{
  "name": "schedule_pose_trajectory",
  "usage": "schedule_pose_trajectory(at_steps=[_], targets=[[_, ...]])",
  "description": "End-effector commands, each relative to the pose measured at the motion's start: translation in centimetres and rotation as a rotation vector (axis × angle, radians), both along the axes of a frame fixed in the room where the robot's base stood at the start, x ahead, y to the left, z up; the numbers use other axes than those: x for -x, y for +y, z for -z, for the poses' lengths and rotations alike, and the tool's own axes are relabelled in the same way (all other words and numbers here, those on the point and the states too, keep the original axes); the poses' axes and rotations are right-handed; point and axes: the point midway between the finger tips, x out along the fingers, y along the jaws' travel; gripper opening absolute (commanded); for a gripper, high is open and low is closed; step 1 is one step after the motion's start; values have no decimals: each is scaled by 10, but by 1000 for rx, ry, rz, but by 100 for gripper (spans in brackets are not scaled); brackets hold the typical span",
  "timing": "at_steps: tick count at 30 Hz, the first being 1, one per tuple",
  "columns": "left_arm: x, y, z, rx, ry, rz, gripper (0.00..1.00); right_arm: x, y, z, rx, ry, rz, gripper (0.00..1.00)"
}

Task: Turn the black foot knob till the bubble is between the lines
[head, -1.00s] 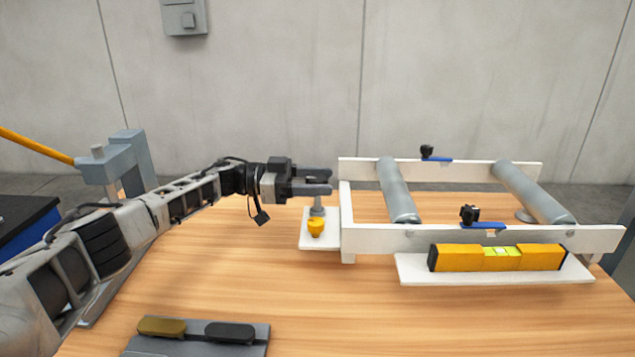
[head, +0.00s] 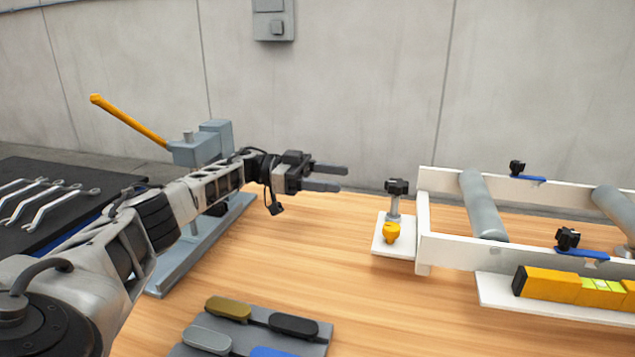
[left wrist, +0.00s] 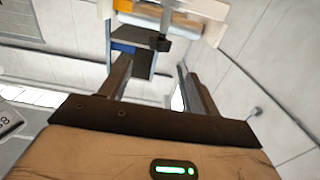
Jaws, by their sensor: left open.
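The black foot knob (head: 397,187) tops an upright grey stem on a small white plate (head: 382,247) at the left end of the white roller frame (head: 460,252). A yellow cap (head: 391,232) sits at the plate's front. My left gripper (head: 333,178) is open and empty, to the left of the knob and apart from it. Its two fingers also show in the left wrist view (left wrist: 158,82). The yellow spirit level (head: 550,285) lies on the frame's front ledge, its right end cut off. Its green vial (head: 607,286) is too small to read the bubble. My right gripper is not seen.
Black knobs on blue levers (head: 568,238) sit on the frame rails. A grey tray (head: 317,340) with coloured pads is at the front. A grey fixture with an orange handle (head: 130,120) stands behind my left arm. Wrenches (head: 40,205) lie far left. The middle tabletop is clear.

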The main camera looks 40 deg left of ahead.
Motion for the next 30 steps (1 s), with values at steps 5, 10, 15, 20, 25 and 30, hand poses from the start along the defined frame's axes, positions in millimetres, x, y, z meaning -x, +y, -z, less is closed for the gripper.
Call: schedule_pose_trajectory(at_steps=[5,10,15,20,25,30], targets=[[9,21,1,0,0,-3,62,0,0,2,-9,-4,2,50],[13,26,0,0,0,0,62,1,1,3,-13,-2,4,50],[13,26,0,0,1,0,62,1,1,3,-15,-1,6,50],[13,26,0,0,1,0,62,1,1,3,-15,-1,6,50],[13,26,0,0,1,0,62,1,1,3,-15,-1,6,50],[12,26,0,0,1,0,62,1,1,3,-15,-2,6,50]])
